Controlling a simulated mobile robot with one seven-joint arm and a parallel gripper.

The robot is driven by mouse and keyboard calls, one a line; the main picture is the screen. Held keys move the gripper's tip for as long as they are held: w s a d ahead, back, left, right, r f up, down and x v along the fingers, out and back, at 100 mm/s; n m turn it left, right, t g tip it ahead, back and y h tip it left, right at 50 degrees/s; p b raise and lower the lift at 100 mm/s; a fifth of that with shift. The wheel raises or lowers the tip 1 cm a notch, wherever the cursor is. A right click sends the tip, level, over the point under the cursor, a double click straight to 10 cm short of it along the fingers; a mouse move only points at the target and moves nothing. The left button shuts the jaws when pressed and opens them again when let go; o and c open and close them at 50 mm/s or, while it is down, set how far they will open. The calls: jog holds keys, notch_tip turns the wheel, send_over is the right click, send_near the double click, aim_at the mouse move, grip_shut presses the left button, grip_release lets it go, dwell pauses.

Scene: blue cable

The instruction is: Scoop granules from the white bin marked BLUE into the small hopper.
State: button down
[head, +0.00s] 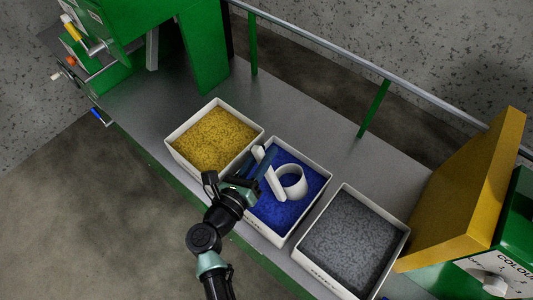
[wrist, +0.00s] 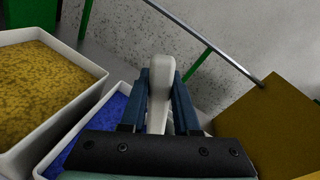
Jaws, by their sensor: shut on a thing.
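My gripper (head: 262,173) is shut on the handle of a white scoop (head: 292,182), over the white bin (head: 264,233) of blue granules (head: 282,213). The scoop has a round cup to the right of the handle. I cannot tell whether the cup touches the granules or holds any. In the wrist view the pale handle (wrist: 160,92) stands between my gripper's two dark blue fingers (wrist: 162,80). The bin's marking is not readable. I cannot make out the small hopper for certain.
A bin of yellow granules (head: 213,140) stands to the left and one of grey granules (head: 353,243) to the right. A slanted yellow panel (head: 470,195) and a green box (head: 515,215) stand farther right. A green machine (head: 205,50) and a rail (head: 330,55) lie behind.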

jog(key=f+b, duration=0.1)
jog(key=w+a+f+b, duration=0.1)
jog(key=f, duration=0.1)
jog(key=f+b, duration=0.1)
jog(key=b, duration=0.1)
jog(key=shift+w+a+f, duration=0.15)
jog(key=shift+a+f, duration=0.1)
jog(key=shift+a, duration=0.05)
jog(key=shift+w+a+b, duration=0.45)
jog(key=shift+w+a, duration=0.1)
jog(key=shift+a, duration=0.25)
dwell(0.5)
